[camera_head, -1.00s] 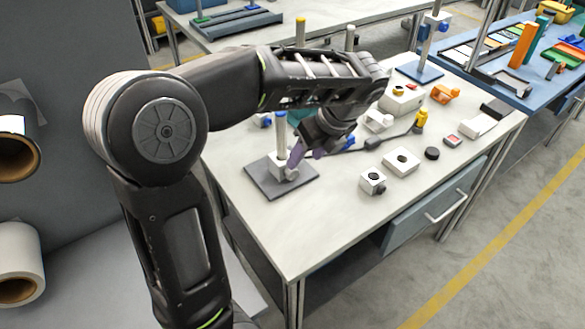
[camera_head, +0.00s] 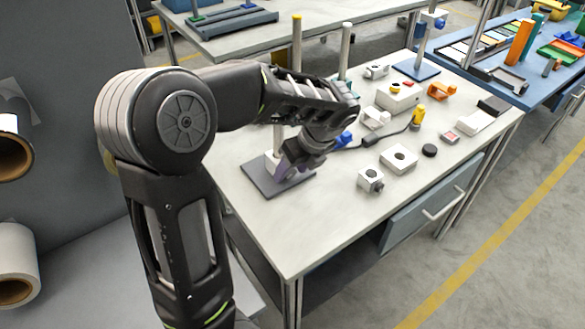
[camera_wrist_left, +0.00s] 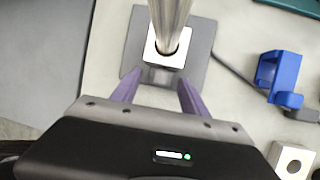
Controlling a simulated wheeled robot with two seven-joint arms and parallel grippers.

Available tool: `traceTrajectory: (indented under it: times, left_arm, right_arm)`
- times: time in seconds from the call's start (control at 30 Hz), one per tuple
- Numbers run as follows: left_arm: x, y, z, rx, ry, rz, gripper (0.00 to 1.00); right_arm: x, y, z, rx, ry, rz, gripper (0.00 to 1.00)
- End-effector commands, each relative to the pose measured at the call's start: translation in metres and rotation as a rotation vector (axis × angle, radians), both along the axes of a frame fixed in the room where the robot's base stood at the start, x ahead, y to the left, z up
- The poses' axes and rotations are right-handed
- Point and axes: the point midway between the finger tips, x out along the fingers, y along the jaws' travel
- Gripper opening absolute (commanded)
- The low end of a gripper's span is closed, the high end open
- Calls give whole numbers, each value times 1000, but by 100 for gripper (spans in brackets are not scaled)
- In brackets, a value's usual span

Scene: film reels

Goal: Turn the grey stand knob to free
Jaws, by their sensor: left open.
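The grey stand has a flat dark base plate (camera_head: 258,181) near the left edge of the table, with an upright metal post (camera_wrist_left: 171,20) rising from a pale collar block (camera_wrist_left: 155,46). A small grey knob (camera_wrist_left: 159,75) sticks out from the near side of the block. My left gripper (camera_head: 285,172) is low over the plate beside the block. In the left wrist view its purple fingers (camera_wrist_left: 160,88) are open, one on each side of the knob, with gaps visible. In the head view the gripper hides the knob and much of the block.
A blue clamp (camera_wrist_left: 281,75) and a pale block with a hole (camera_wrist_left: 292,160) lie to the right. Several small parts, including a white box (camera_head: 398,158) and a black puck (camera_head: 429,150), spread across the table (camera_head: 300,235). The table's front left is clear.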

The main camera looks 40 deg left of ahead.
Motion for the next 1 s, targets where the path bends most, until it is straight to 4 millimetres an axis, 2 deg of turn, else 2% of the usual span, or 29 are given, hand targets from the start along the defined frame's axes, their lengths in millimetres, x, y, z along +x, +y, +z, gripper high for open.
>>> traceTrajectory:
  times: [0.07,0.63,1.0]
  left_arm:
    - [0,0,0,0,0,0,47]
    - [0,0,1,0,-1,0,1]
    - [0,0,0,-4,-15,0,0]
  right_arm:
    - [0,0,0,0,0,0,36]
    - [0,0,0,0,0,0,36]
    - [0,0,-2,0,0,0,36]
